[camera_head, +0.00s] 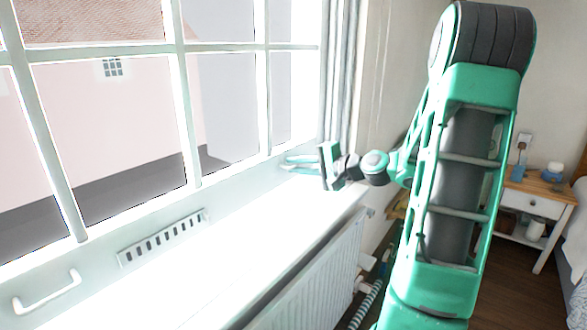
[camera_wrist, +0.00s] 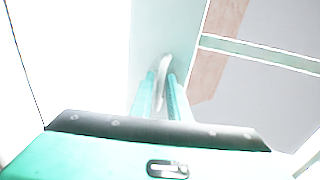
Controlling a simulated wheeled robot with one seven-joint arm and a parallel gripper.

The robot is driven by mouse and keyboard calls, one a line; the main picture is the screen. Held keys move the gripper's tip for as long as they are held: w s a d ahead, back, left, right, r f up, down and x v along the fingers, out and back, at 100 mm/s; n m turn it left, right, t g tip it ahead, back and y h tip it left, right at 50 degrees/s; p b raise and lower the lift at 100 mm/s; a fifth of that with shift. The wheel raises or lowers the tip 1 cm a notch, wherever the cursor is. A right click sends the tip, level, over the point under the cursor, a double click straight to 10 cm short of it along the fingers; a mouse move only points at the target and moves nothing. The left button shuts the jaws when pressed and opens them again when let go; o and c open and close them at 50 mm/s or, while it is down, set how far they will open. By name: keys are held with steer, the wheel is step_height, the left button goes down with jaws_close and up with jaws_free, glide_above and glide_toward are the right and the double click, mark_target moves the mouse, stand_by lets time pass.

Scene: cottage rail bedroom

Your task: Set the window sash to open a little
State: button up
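The window sash (camera_head: 187,120) has white bars and a pale bottom rail, with a building seen through its panes. A white bar handle (camera_head: 47,292) is on the rail at the lower left in the head view. My gripper (camera_head: 288,163) is at the right end of the rail, just above the sill. In the wrist view my gripper's two green fingers (camera_wrist: 162,88) lie either side of a second white, curved handle (camera_wrist: 165,65). They appear shut on it, with the handle filling the gap at the tips. The finger contact is partly washed out by glare.
A slotted vent plate (camera_head: 162,238) is on the rail between the handles. The bright sill (camera_head: 230,245) lies below, with a white radiator (camera_head: 315,280) under it. A wooden nightstand (camera_head: 538,190) stands at the far right. Bare dark floor shows before it.

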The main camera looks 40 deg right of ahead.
steer(key=v, duration=1)
steer(key=shift+s, duration=0.3)
steer(key=shift+d, duration=0.1)
steer(key=s+a+f+n+g+h, duration=0.1)
steer(key=s+a+f+n+g, duration=0.45)
steer(key=a+f+g, duration=0.35)
steer(key=s+a+f+n+g+h, duration=0.1)
steer(key=s+g, duration=0.4)
steer(key=s, duration=1.6)
steer(key=n+h, duration=0.1)
steer(key=h, duration=0.1)
steer(key=shift+a+f+g+h, duration=0.2)
steer(key=shift+a+g+h, duration=0.1)
steer(key=shift+a+g, duration=0.1)
